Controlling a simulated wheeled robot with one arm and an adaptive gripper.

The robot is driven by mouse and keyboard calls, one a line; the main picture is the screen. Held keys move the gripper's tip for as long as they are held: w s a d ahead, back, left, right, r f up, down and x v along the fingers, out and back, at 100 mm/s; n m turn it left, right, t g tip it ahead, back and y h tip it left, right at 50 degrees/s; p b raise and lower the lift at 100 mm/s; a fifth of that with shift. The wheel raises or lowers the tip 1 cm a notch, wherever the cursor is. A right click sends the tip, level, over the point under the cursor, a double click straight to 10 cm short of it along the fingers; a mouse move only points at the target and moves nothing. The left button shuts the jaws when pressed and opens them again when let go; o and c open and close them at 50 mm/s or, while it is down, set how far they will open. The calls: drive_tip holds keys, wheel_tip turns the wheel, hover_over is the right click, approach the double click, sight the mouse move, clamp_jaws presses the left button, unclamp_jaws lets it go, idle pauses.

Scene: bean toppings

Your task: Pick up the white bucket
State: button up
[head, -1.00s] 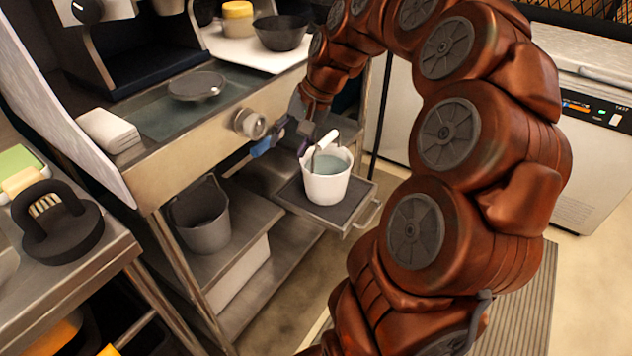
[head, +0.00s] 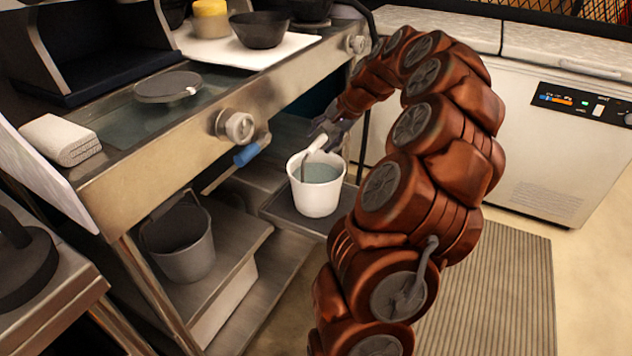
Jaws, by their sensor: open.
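The white bucket (head: 316,196) stands upright on a dark pull-out tray (head: 286,212) below the counter. Something pale blue-grey shows inside it, and a white grip piece of its handle (head: 327,143) shows at its far rim. My gripper (head: 322,134) is at the far rim of the bucket, beside the handle grip. It is open. My fingers are small and dark in this view, and I cannot tell whether they touch the handle.
A grey bucket (head: 180,240) stands on the lower shelf at left. The steel counter (head: 160,170) with knobs and a blue-handled lever (head: 247,154) overhangs beside the tray. A white freezer (head: 540,140) stands at right. A ribbed mat (head: 490,290) lies on the clear floor.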

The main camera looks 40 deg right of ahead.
sight(318, 143)
drive_tip(key=x, duration=0.4)
drive_tip(key=shift+s+d+f, duration=0.1)
clamp_jaws()
idle(0.5)
